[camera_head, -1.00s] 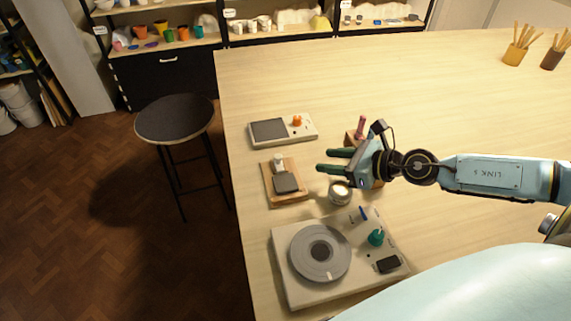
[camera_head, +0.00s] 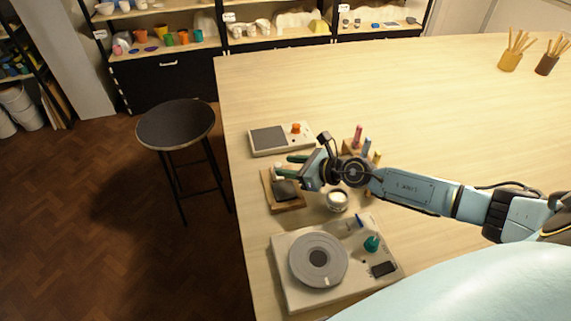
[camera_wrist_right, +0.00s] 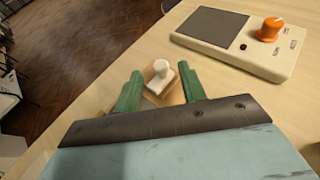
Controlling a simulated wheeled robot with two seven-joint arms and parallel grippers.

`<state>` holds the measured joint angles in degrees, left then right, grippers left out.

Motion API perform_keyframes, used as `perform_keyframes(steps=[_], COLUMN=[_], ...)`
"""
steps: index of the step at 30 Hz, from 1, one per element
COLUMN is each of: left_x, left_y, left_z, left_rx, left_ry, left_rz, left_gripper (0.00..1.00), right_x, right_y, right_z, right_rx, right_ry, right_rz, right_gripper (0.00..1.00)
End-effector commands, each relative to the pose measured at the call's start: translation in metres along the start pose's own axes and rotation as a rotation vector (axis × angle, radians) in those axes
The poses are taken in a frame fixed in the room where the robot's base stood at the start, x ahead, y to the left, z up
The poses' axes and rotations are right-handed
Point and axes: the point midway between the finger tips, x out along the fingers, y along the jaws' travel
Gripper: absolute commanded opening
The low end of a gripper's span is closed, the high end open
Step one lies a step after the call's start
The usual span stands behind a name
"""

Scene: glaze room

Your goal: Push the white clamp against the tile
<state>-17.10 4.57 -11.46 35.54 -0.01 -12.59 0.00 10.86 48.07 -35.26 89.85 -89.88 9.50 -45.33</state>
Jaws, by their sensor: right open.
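The white clamp (camera_wrist_right: 160,71) stands on a small wooden board (camera_head: 289,208), at the end away from the wheel. The dark grey tile (camera_head: 285,190) lies flat on the same board. My right gripper (camera_head: 281,167) is over the board's clamp end, its green fingers apart. In the right wrist view the open fingers (camera_wrist_right: 160,72) lie on either side of the clamp, with no clear contact. There the gripper body hides the tile, so the gap between clamp and tile cannot be judged. My left gripper is not in view.
A scale-like box with an orange knob (camera_head: 296,128) lies beyond the board. A small round white pot (camera_head: 337,201) is to its right, and a wheel unit (camera_head: 318,261) is nearer. A holder with coloured sticks (camera_head: 358,135) stands behind my arm. The table's left edge is close.

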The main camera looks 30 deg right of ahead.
Motion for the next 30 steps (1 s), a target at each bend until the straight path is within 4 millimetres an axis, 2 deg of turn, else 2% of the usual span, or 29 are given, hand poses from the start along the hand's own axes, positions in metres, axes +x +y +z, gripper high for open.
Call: perform_keyframes(steps=[1,6,15,24,30], left_x=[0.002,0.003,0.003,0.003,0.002], left_y=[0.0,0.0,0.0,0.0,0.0], left_z=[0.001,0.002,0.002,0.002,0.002], left_rx=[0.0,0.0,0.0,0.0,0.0], left_ry=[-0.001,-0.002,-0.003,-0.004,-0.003], left_rz=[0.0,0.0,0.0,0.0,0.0], left_gripper=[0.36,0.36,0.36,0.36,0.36], right_x=[0.007,0.017,0.018,0.018,0.018], right_y=[0.0,0.0,0.0,0.0,0.0], right_z=[0.0,0.0,0.0,0.0,0.0], right_rx=[0.001,0.0,0.0,0.0,0.0], right_ry=[-0.002,-0.001,0.0,0.0,0.0], right_rz=[0.0,0.0,0.0,0.0,0.0], right_gripper=[0.41,0.41,0.4,0.0,0.0])
